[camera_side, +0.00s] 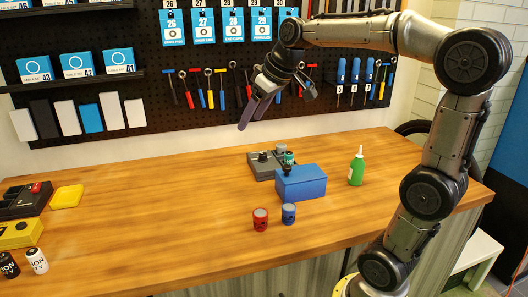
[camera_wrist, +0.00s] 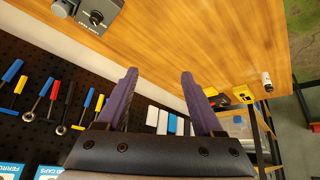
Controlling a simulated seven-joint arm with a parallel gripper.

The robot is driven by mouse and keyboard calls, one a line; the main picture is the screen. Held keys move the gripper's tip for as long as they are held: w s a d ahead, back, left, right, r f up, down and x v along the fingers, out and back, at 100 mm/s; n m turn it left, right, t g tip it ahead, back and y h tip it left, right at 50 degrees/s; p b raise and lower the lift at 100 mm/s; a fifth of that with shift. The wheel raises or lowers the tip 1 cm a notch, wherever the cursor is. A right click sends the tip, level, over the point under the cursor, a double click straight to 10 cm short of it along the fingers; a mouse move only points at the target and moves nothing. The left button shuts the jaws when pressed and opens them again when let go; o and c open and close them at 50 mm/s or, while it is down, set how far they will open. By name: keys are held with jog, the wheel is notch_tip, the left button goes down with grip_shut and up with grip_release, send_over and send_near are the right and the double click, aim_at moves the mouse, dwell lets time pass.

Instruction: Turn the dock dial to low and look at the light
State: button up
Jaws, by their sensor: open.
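The dock (camera_side: 258,172) is a dark grey unit on the wooden table, partly hidden behind a blue box. Its dark dial (camera_side: 262,156) stands on top. In the wrist view the dock (camera_wrist: 112,8) is cut off at the top edge, with its dial (camera_wrist: 96,17) showing beside a small printed label. The dial setting is too small to tell, and I cannot make out a lit light. My gripper (camera_side: 249,116) is open and empty, raised well above the table and apart from the dock. Its two purple fingers (camera_wrist: 158,75) are spread in the wrist view.
A blue box (camera_side: 302,184) stands in front of the dock. A red can (camera_side: 260,219), a blue can (camera_side: 288,214) and a green bottle (camera_side: 356,168) stand nearby. A tool pegboard (camera_side: 340,40) rises behind.

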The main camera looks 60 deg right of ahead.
jog(key=w+d+f+m, duration=0.1)
jog(key=w+d, duration=0.1)
jog(key=d, duration=0.3)
jog(key=w+d+f+m, duration=0.1)
jog(key=w+d+f, duration=0.1)
jog(key=d, duration=0.2)
jog(key=m+g, duration=0.2)
send_near(263, 154)
jog(key=shift+h, duration=0.3)
jog(key=x, duration=0.8)
jog(key=shift+w+a+f, duration=0.1)
jog(key=shift+w+f, duration=0.05)
jog(key=shift+f, duration=0.2)
grip_shut()
